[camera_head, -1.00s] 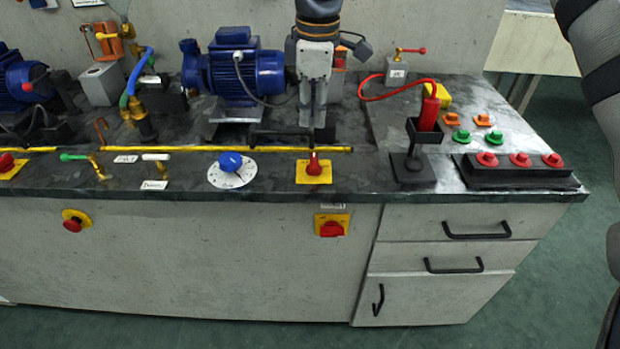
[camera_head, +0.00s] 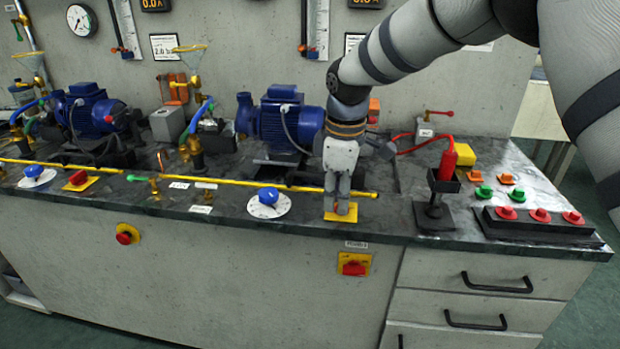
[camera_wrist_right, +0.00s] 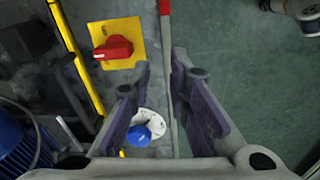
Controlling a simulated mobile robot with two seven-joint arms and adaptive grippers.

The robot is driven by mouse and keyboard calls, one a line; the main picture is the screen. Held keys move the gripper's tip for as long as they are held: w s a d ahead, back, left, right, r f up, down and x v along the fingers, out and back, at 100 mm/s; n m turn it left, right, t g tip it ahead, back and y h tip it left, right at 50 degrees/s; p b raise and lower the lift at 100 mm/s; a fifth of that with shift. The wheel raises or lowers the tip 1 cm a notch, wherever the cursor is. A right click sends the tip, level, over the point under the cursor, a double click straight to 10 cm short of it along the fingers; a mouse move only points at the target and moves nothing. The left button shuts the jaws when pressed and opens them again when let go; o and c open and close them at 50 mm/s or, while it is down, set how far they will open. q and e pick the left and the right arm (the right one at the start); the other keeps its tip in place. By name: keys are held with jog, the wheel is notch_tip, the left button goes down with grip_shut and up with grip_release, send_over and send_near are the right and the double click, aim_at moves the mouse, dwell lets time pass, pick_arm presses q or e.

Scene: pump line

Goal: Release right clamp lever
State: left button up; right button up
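My right gripper (camera_head: 341,208) points down over the yellow plate at the bench front, just in front of the yellow pipe. Its fingers are apart and empty in the right wrist view (camera_wrist_right: 160,95). A dark bar-like part (camera_head: 290,177) lies in front of the right blue motor (camera_head: 287,120), behind the pipe and left of the gripper. It may be the right clamp lever, but I cannot tell for sure. Dark parts also show left of the fingers in the right wrist view (camera_wrist_right: 78,85). My left gripper is not in view.
The red switch (camera_wrist_right: 112,48) on its yellow plate and the blue knob (camera_head: 268,196) stand near the fingers. The yellow pipe (camera_head: 240,181) runs along the bench.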

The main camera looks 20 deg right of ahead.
jog(key=s+a+f+m+g+y, duration=0.1)
jog(key=s+a+f+m, duration=0.1)
jog(key=s+f, duration=0.7)
jog(key=s+a+f+m+g, duration=0.1)
jog(key=s+a+f+m, duration=0.15)
jog(key=s+f, duration=0.7)
jog(key=s+f+m, duration=0.2)
jog(key=s+f, duration=0.3)
jog(key=s, duration=0.4)
jog(key=s+f+m+g, duration=0.1)
jog(key=s+f+m, duration=0.1)
jog(key=s+f, duration=0.3)
jog(key=s, duration=0.3)
jog(key=shift+s, duration=0.35)
jog(key=o, duration=0.3)
jog(key=s+d+r+m, duration=0.1)
jog(key=s+m, duration=0.1)
jog(key=s, duration=0.6)
jog(key=shift+d+r+g+h, duration=0.2)
jog(key=shift+r+g+h, duration=0.05)
jog(key=shift+g+h, duration=0.15)
jog(key=shift+s+m, duration=0.1)
jog(key=shift+m, duration=0.15)
